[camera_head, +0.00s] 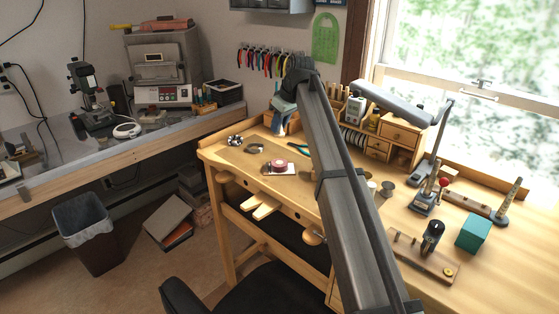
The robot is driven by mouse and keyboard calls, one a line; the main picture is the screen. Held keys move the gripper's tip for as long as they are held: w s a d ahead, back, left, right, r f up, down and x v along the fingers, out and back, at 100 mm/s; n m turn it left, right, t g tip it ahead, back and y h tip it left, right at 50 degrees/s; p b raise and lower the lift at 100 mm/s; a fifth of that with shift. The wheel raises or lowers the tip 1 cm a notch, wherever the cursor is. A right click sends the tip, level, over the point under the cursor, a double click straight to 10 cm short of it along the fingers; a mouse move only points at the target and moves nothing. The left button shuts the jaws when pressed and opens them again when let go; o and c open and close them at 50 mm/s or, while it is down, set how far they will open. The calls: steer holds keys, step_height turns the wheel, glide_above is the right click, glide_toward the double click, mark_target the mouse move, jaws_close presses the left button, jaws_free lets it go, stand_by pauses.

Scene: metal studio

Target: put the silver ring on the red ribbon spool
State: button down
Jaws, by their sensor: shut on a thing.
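The red ribbon spool (278,165) lies on a small pale card or board on the wooden workbench, left of my arm. My gripper (279,131) hangs from the end of the arm, pointing down, above and behind the spool in the picture and apart from it. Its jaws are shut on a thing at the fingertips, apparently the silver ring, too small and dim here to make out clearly. A dark curved metal band (254,148) lies on the bench left of the spool; I cannot tell its exact nature.
A cluster of small silvery pieces (236,140) lies near the bench's left end. A teal-handled tool (297,149) lies right of the spool, close to my arm. A drawer unit (398,137) stands at the back right. A teal box (473,232) stands on the right part.

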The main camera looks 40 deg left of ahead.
steer(key=shift+f, duration=5.05)
steer(key=shift+f, duration=0.1)
steer(key=c, duration=1)
jaws_free()
steer(key=shift+o, duration=0.2)
steer(key=v, duration=1.2)
